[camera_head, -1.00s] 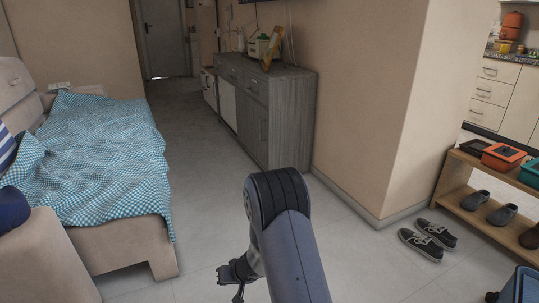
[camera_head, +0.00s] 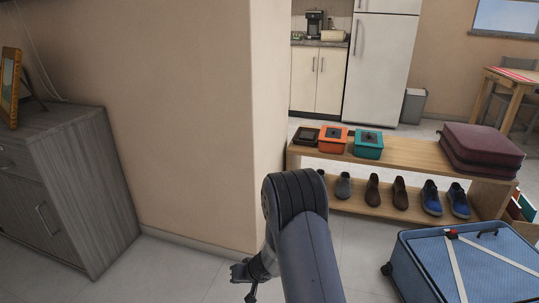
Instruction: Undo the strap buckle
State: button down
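A blue suitcase (camera_head: 418,268) lies on the floor at the lower right, cut off by the picture's edge. Pale straps (camera_head: 454,262) cross its top, and a small red buckle (camera_head: 451,234) shows near its far edge. I cannot make out the buckle's details at this size. My gripper (camera_head: 245,284) is at the lower middle, left of the suitcase and well apart from it. It is small and dark here, and I cannot tell how its fingers stand.
A wooden shoe bench (camera_head: 430,154) stands behind the suitcase, with boxes and a maroon suitcase (camera_head: 482,148) on top and shoes below. A wall corner (camera_head: 268,120) and a grey cabinet (camera_head: 85,180) are on the left. Floor (camera_head: 190,270) is clear before the wall.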

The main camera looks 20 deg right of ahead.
aim_at(451, 234)
jog(key=i+l+z, duration=0.1)
jog(key=z, duration=0.35)
jog(key=i+z, duration=0.3)
jog(key=z, duration=0.2)
jog(key=i+j+z, duration=0.1)
jog(key=z, duration=0.35)
jog(key=i+j+z, duration=0.15)
jog(key=z, duration=0.3)
jog(key=i+j+z, duration=0.15)
jog(key=i+z, duration=0.25)
jog(key=i+j+z, duration=0.2)
jog(key=z, duration=0.2)
jog(key=i+j+z, duration=0.4)
jog(key=k+l, duration=0.1)
